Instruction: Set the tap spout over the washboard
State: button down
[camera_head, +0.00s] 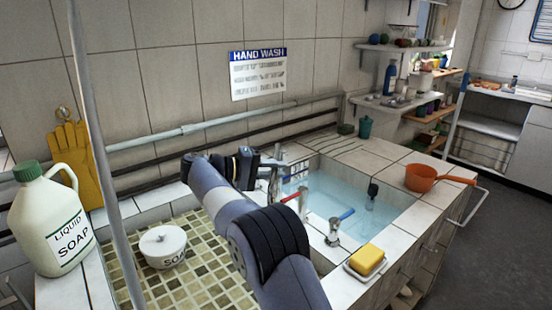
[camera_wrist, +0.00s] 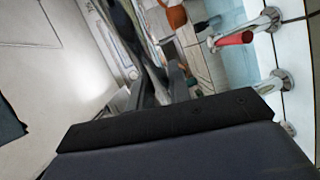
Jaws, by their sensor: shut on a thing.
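The chrome tap spout (camera_head: 274,187) stands at the near left edge of the water-filled basin (camera_head: 385,208). My gripper (camera_head: 262,167) is at the spout's upper part and shut on it. In the wrist view my dark gripper fingers (camera_wrist: 163,88) close around the shiny spout (camera_wrist: 152,48). The red tap handle (camera_head: 294,195) and blue tap handle (camera_head: 346,213) are beside it, and the red one also shows in the wrist view (camera_wrist: 235,39). I cannot clearly identify the washboard; a ribbed patch shows at the basin's far left, partly behind my gripper.
A tiled shallow basin (camera_head: 207,252) holds a white lidded pot (camera_head: 162,247). A soap jug (camera_head: 48,225) stands at the left. A yellow sponge (camera_head: 366,258) lies on the near rim, and an orange pan (camera_head: 422,178) sits on the right counter. Pipes run along the wall.

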jog(key=p, duration=0.2)
jog(key=a+m+g+p, duration=0.1)
jog(key=p, duration=0.1)
jog(key=a+g+p, duration=0.1)
jog(key=p, duration=0.1)
jog(key=shift+w+r+m, duration=0.25)
jog(key=shift+w+m, duration=0.05)
jog(key=shift+m, duration=0.1)
jog(key=shift+a+f+g+h+p, duration=0.15)
jog(key=shift+g+h+p, duration=0.15)
jog(key=shift+p, duration=0.1)
jog(key=c, duration=1.3)
grip_release()
jog(key=shift+f, duration=0.1)
